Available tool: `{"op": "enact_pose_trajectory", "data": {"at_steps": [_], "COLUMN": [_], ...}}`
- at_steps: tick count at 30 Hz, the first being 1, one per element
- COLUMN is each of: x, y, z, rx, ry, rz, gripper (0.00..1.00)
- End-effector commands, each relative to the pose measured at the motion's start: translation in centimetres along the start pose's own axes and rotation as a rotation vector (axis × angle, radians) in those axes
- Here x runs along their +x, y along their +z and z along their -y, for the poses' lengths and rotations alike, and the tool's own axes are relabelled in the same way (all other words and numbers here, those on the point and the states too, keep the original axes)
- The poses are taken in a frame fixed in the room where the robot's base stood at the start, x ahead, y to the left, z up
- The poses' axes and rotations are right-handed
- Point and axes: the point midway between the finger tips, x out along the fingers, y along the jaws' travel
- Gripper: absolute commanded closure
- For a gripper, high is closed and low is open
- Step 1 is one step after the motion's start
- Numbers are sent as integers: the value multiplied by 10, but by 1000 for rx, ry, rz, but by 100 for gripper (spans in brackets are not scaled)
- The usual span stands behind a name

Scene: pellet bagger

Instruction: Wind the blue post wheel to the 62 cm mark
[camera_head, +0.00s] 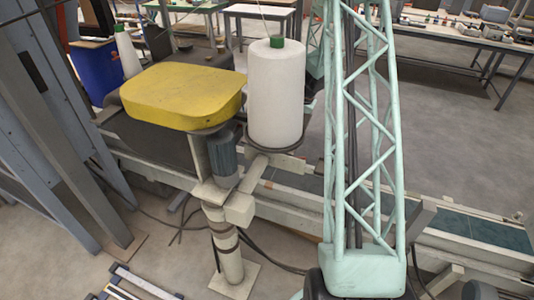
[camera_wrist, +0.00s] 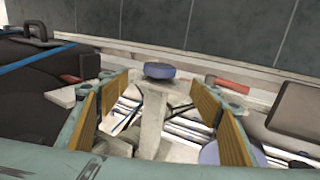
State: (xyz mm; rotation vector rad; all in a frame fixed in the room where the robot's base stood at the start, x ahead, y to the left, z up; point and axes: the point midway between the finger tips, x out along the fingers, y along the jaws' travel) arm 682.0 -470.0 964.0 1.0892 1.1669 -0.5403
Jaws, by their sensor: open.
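In the wrist view, a small blue round wheel (camera_wrist: 160,70) sits at the top of a pale upright post (camera_wrist: 153,118). My gripper (camera_wrist: 157,84) is open, with a tan ribbed pad on each finger, one to each side of the post in the picture. The wheel appears beyond the fingertips, and nothing is held. I cannot tell the exact gap between the fingertips and the wheel. No scale or 62 cm mark can be read. In the head view I cannot make out the wheel or my gripper.
In the wrist view, a black case (camera_wrist: 40,65) lies left and a grey-brown box (camera_wrist: 297,115) right. A dark panelled surface (camera_wrist: 230,25) runs behind. In the head view, a yellow-topped machine (camera_head: 180,95) and a white spool (camera_head: 276,95) stand left of my arm.

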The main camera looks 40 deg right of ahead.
Motion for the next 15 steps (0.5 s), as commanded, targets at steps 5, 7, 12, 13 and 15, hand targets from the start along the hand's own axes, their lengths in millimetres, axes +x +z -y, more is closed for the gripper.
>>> {"op": "enact_pose_trajectory", "data": {"at_steps": [5, 7, 12, 13, 15], "x": [14, 21, 41, 45, 54], "y": [0, -1, 0, -1, -1], "z": [0, 0, 0, 1, 1], "rx": [0, 1, 1, 1, 2], "ry": [0, 0, 0, 0, -1], "rz": [-1, -1, -1, -1, -2], "gripper": [42, 42, 42, 42, 42]}}
